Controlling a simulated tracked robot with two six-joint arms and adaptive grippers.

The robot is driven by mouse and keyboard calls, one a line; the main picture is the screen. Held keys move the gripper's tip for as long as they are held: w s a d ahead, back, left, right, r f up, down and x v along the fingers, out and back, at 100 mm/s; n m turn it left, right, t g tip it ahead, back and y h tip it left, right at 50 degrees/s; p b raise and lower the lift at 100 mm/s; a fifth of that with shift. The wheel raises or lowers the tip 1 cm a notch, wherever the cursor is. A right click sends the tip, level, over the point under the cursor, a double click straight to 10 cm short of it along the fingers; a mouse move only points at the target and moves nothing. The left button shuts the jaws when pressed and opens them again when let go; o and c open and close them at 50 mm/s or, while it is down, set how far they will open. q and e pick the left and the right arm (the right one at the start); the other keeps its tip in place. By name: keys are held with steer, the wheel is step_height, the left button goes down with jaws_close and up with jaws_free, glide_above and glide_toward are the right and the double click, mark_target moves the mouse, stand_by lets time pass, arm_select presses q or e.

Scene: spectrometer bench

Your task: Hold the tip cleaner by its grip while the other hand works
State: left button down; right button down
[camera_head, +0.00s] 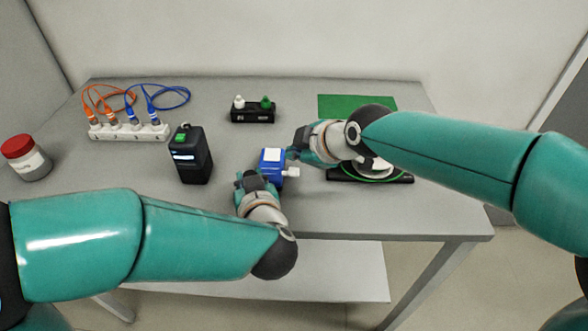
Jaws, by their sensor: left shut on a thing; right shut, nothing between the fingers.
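The tip cleaner looks to be the blue block (272,158) with a white label on top and a white stub (291,172) at its right side. It is near the middle of the table. My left gripper (259,178) is shut on its near end; the fingers hide that part. My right gripper (296,152) is shut and empty just right of the blue block, its fingertips close to the block's upper right side. I cannot tell whether they touch it.
On the grey table (440,205) stand a black device (190,160), a white strip (128,132) with orange and blue cables, a black holder (252,114) with white and green caps, a green mat (345,103), and a red-lidded jar (27,158). A black base with a green cable (400,178) lies under my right arm.

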mark_target(295, 172)
steer(key=shift+r, duration=1.7)
arm_select(q)
steer(key=c, duration=0.9)
jaws_free()
steer(key=shift+o, duration=0.2)
